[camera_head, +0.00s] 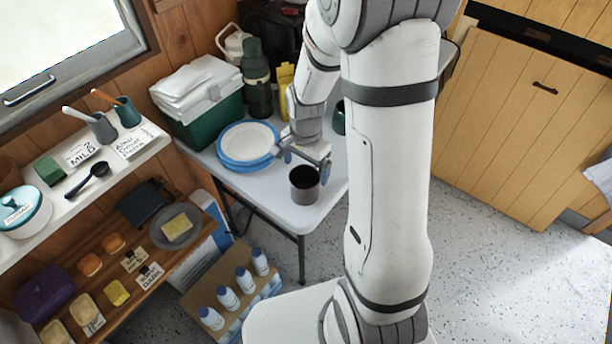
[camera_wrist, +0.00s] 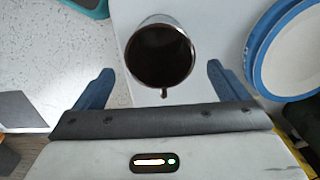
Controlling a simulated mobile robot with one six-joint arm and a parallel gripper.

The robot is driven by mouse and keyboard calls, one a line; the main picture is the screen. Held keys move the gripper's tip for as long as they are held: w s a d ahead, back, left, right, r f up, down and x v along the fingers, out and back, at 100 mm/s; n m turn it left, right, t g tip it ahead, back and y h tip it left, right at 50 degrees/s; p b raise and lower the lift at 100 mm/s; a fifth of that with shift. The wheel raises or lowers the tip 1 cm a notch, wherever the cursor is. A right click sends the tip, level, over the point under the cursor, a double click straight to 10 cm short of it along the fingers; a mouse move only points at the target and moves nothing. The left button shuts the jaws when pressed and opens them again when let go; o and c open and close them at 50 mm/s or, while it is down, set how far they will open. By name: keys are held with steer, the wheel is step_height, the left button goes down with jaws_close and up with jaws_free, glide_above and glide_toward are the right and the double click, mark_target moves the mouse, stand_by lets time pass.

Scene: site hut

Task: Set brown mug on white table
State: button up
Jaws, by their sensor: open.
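A mug (camera_head: 304,186) with a dark brown inside and a greyish outside stands upright on the white table (camera_head: 268,194), near its front edge. My gripper (camera_head: 307,164) is open and empty just above and behind the mug. In the wrist view the mug (camera_wrist: 161,55) shows from above, between and beyond the two blue fingertips, with clear gaps on both sides. Its small handle points toward the palm. I cannot tell whether the fingers reach down to its rim level.
Blue-rimmed plates (camera_head: 247,146) are stacked left of the gripper. A green cool box (camera_head: 199,103), a dark green flask (camera_head: 257,80) and a yellow container (camera_head: 286,79) stand farther back. Shelves (camera_head: 165,245) with goods lie left. The table edge is close to the mug.

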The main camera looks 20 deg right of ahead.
steer(key=s+r+n+t, duration=0.2)
steer(key=s+r+n, duration=0.8)
steer(key=s+r, duration=0.4)
step_height(320, 180, up, 4)
steer(key=shift+s+a+r+n+t, duration=0.1)
steer(key=shift+s+a+n+t, duration=0.2)
steer(key=shift+n, duration=0.1)
steer(key=shift+c, duration=0.5)
